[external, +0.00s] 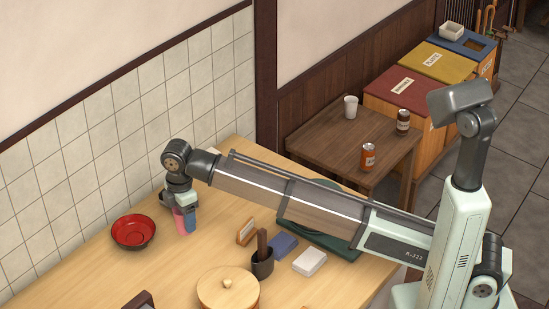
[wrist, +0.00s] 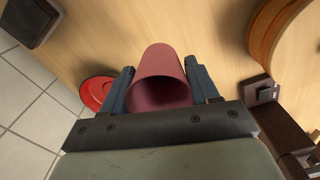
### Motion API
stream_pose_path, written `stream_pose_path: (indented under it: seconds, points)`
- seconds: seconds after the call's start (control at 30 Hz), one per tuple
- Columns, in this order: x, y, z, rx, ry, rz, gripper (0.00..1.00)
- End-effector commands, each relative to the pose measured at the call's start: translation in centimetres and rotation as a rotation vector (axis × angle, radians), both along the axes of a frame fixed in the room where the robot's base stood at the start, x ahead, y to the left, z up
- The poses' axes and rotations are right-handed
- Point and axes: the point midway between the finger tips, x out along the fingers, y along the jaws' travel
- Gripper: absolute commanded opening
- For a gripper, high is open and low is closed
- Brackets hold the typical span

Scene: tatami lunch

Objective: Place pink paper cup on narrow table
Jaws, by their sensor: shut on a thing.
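The pink paper cup (wrist: 160,75) is between the two fingers of my gripper (wrist: 162,90) in the wrist view, its open mouth toward the camera. My gripper is shut on it. In the external view the pink cup (external: 179,221) shows below my gripper (external: 184,212), over the light wooden table near the tiled wall; I cannot tell whether it touches the tabletop. The narrow table is likely the dark brown one (external: 340,135) at the back, with a white cup (external: 350,107), an orange can (external: 368,157) and a dark can (external: 403,122) on it.
A red bowl (external: 133,231) stands left of my gripper. A round wooden lid (external: 228,288), a dark holder (external: 262,265), a blue box (external: 283,246), a white box (external: 309,262) and a dark green tray (external: 340,247) occupy the light table (external: 190,262). Coloured bins (external: 401,86) stand behind the brown table.

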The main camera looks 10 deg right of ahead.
Motion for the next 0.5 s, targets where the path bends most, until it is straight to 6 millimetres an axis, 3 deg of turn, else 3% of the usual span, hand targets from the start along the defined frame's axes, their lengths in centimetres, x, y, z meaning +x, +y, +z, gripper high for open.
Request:
stream_pose_path:
  seconds: [0.17, 0.5]
  points:
    - [2.9, -1.2, 0.0, 0.000, 0.000, -0.040, 0.32]
    - [14.0, -7.1, -1.2, -0.001, 0.000, -0.196, 0.32]
